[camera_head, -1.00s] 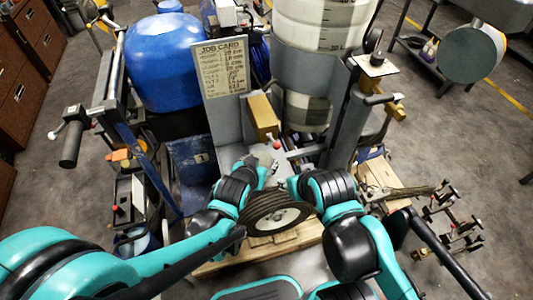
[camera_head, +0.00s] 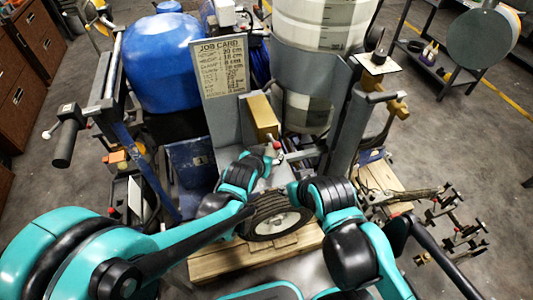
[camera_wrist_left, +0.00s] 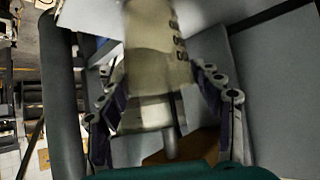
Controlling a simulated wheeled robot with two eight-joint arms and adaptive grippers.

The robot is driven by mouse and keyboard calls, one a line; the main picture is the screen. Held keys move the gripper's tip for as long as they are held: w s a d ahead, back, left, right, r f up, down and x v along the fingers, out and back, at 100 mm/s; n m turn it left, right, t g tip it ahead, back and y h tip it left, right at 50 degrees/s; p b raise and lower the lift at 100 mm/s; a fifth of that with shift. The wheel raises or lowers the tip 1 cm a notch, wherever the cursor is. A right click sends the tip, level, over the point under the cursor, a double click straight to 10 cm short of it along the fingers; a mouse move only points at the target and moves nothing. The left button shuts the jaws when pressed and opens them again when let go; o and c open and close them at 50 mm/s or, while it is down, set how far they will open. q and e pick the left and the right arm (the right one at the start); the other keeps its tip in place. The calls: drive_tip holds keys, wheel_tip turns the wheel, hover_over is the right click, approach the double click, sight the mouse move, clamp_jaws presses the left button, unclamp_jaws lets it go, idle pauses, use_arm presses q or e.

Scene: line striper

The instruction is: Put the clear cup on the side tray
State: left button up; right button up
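I cannot pick out the clear cup with certainty in either view. My left gripper (camera_head: 266,164) is in front of the grey frame below the job card, partly hidden by its own wrist. In the left wrist view its fingers (camera_wrist_left: 163,98) are spread apart. A blurred translucent vessel with dark markings (camera_wrist_left: 152,42) shows between and beyond them, not touching them as far as I can see. A small pale plate (camera_head: 377,64) stands on the right side of the machine; I cannot tell whether it is the side tray. My right arm reaches in from the right, its gripper hidden.
A large graduated translucent tank (camera_head: 325,22), a blue tank (camera_head: 162,62) and the job card (camera_head: 219,66) stand behind. A tyred wheel (camera_head: 280,218) rests on wooden boards (camera_head: 225,262) below my arms. A dark trolley (camera_head: 432,62) stands at the back right.

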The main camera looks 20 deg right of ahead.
use_arm(q)
drive_tip(key=shift+o, duration=0.4)
drive_tip(key=shift+r, duration=0.1)
drive_tip(key=shift+r, duration=0.2)
drive_tip(key=p+v, duration=0.5)
drive_tip(key=v, duration=0.7)
drive_tip(key=s+a+r+n+g+y, duration=0.1)
drive_tip(key=s+a+n+y, duration=0.2)
drive_tip(key=a, duration=1)
drive_tip(key=s+a+r+n+y, duration=0.1)
drive_tip(key=s+a, duration=0.5)
drive_tip(key=a, duration=0.8)
drive_tip(key=n+y, duration=0.1)
drive_tip(key=n, duration=0.1)
drive_tip(key=shift+a+r+n+g+y, duration=0.3)
drive_tip(key=shift+r+g+y, duration=0.05)
drive_tip(key=shift+g+y, duration=0.05)
drive_tip(key=shift+d, duration=0.1)
